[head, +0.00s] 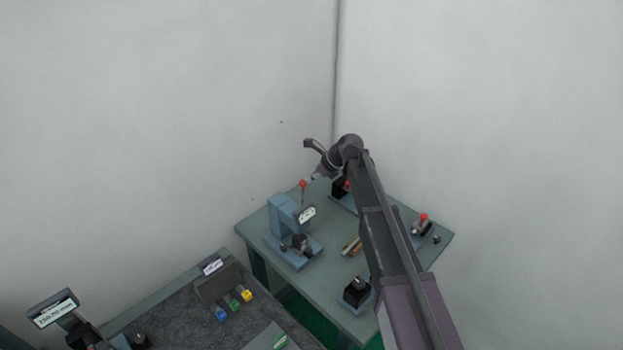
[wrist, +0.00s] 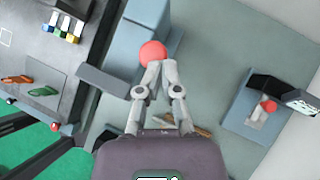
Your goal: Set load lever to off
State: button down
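A lever with a round red knob (head: 303,183) stands up from the blue-grey machine (head: 279,217) on the far table. The same red knob shows in the wrist view (wrist: 153,53), just past my fingertips and a little left. My gripper (wrist: 162,65) has its two fingers drawn together, with only a narrow gap at the tips. In the head view my gripper (head: 316,176) is beside and slightly above the knob. The fingertips overlap the knob's lower edge in the wrist view, but I cannot tell whether they touch it. No lever label is readable.
Another red-knobbed device (head: 423,219) stands at the table's right, and one (head: 345,187) at the back behind my arm. A black knob box (head: 356,291) is at the front. Brass-coloured rods (head: 351,246) lie mid-table. A dark bench (head: 180,310) with coloured blocks is at left.

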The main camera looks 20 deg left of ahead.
jog(key=shift+r+p, duration=0.65)
jog(key=shift+r, duration=0.05)
jog(key=d+f+p+v, duration=0.1)
jog(key=d+p+v, duration=0.1)
jog(key=p+v, duration=0.6)
jog(key=shift+d+v, duration=0.2)
jog(key=shift+v, duration=1.95)
jog(key=shift+f, duration=0.15)
